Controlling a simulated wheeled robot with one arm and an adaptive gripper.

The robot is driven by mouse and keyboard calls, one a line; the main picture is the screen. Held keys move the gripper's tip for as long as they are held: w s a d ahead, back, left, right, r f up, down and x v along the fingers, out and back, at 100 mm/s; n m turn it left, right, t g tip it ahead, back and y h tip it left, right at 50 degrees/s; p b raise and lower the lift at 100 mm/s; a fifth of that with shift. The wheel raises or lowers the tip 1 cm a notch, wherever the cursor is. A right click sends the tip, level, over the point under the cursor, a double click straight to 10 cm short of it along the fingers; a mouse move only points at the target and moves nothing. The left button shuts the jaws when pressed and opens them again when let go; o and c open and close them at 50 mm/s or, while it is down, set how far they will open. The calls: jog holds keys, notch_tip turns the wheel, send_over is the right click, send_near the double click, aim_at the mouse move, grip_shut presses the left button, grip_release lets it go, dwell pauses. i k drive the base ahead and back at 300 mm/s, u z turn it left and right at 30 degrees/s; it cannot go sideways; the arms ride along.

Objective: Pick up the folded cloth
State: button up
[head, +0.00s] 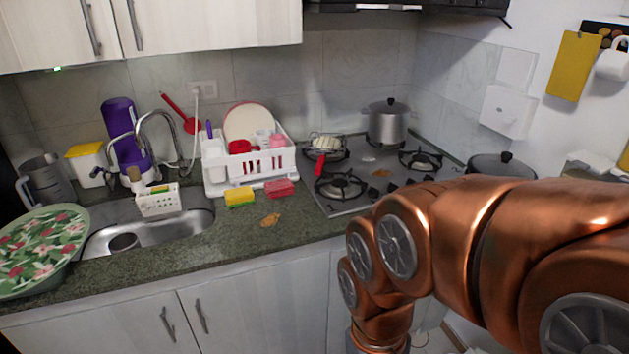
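I cannot identify a folded cloth for certain. Whether the red item is cloth or plastic is too small to tell. A flat yellow piece (574,66) hangs on the right wall, and its material is also unclear. My copper-coloured arm spans the lower right and bends down in front of the counter. My gripper is not in view.
A white dish rack (260,172) stands between the sink (150,228) and the gas stove (372,182). A pot (386,122) and a red-handled pan (325,148) sit on the stove. A floral tray (40,244) is at left.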

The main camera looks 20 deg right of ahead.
aim_at(282, 187)
jog(key=k, duration=0.6)
jog(key=u, duration=0.75)
jog(key=i, duration=0.75)
jog(key=u, duration=0.65)
jog(key=i, duration=0.8)
jog(key=z, duration=0.75)
jog(key=i, duration=0.6)
jog(key=z, duration=0.45)
